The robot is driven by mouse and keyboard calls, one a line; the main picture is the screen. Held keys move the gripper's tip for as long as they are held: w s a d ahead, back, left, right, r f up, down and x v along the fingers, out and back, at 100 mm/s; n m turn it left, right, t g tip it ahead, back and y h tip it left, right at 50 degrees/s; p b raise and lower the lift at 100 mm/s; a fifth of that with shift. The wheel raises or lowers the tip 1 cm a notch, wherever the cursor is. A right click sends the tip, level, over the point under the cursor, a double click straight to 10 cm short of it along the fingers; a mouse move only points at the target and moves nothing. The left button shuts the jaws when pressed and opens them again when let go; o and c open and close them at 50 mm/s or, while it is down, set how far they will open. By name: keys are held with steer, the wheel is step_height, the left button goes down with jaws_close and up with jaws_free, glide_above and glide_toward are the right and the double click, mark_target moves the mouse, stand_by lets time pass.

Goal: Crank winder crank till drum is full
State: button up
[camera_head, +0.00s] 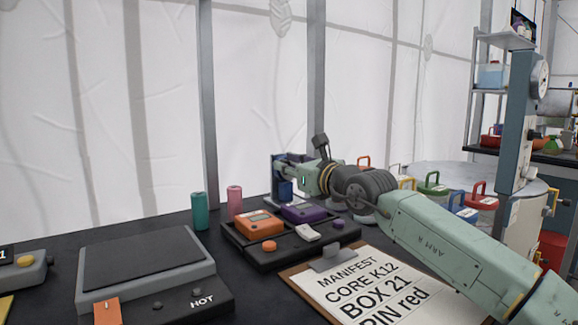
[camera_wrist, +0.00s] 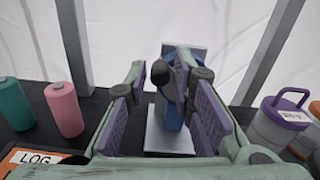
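The winder (camera_wrist: 171,139) stands on the dark bench against the tent wall, with a pale base and back plate and a blue drum part (camera_wrist: 172,110). It also shows in the head view (camera_head: 277,172), partly hidden by my gripper. The crank's black knob (camera_wrist: 160,72) points towards me in the wrist view. My gripper (camera_wrist: 160,82) is open, with its purple-padded fingers on either side of the knob. A gap shows on the left of the knob; contact on the right cannot be told. The right finger hides part of the winder, and how full the drum is cannot be told.
Teal (camera_head: 199,210) and pink (camera_head: 234,201) cylinders stand left of the winder. A dark tray (camera_head: 268,257) with orange and purple units lies in front. A clipboard (camera_head: 350,285) and a hot plate (camera_head: 150,262) are nearer. Several coloured-handled containers stand to the right.

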jaws_close()
steer(key=shift+f, duration=0.1)
steer(key=m, duration=0.1)
steer(key=m+b, duration=0.1)
steer(key=r+m+b, duration=0.1)
steer(key=shift+w+d, duration=0.2)
steer(key=shift+d, duration=0.1)
steer(key=shift+o, duration=1.9)
jaws_free()
steer(key=v, duration=1.2)
